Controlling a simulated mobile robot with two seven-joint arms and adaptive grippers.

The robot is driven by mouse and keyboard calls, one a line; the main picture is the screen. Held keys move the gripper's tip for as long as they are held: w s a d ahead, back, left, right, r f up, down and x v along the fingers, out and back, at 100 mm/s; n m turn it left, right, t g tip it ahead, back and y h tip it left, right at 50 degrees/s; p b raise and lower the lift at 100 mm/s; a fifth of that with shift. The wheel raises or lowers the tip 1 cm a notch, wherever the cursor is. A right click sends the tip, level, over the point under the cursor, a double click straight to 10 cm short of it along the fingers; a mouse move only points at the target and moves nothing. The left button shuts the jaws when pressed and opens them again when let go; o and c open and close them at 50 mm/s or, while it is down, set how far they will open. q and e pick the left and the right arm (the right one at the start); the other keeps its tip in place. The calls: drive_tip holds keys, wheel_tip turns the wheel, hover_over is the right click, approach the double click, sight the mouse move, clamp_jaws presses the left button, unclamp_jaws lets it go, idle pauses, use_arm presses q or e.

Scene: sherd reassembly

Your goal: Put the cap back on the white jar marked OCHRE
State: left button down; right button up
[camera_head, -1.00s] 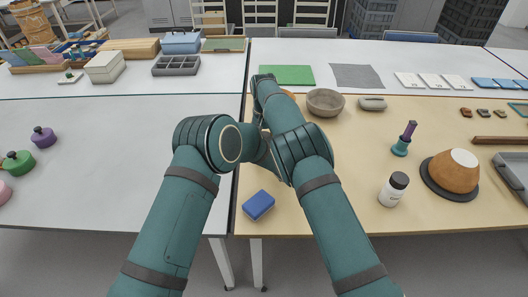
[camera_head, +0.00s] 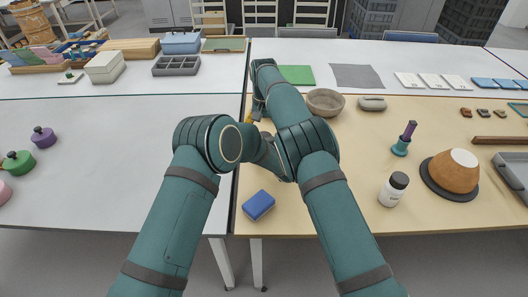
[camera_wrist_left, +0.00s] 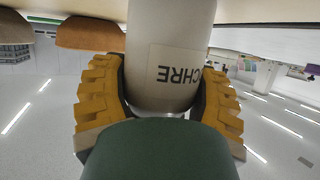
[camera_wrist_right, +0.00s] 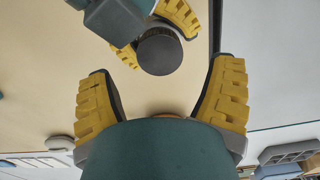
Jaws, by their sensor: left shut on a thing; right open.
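The white jar (camera_wrist_left: 148,40) shows upside down in the left wrist view, with the lettering CHRE readable on its label. My left gripper (camera_wrist_left: 160,78) is shut around it. In the right wrist view a dark round top, which looks like the black cap (camera_wrist_right: 160,55), sits between the left gripper's yellow fingers; the jar body beneath is hidden, so I cannot tell how it is seated. My right gripper (camera_wrist_right: 163,72) is open, with its fingers apart on either side of the cap and clear of it. In the head view my arms hide the jar.
A blue block (camera_head: 258,205) lies near the front edge. A grey-brown bowl (camera_head: 325,102) stands behind my right arm.

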wheel_tip(320, 180, up, 2)
drive_tip(key=n, duration=0.5)
drive_tip(key=shift+n, duration=0.3)
drive_tip(key=n, duration=0.2)
drive_tip(key=r+n, duration=0.1)
drive_tip(key=n, duration=0.1)
drive_tip(key=shift+r, duration=0.2)
drive_tip(key=shift+f, duration=4.05)
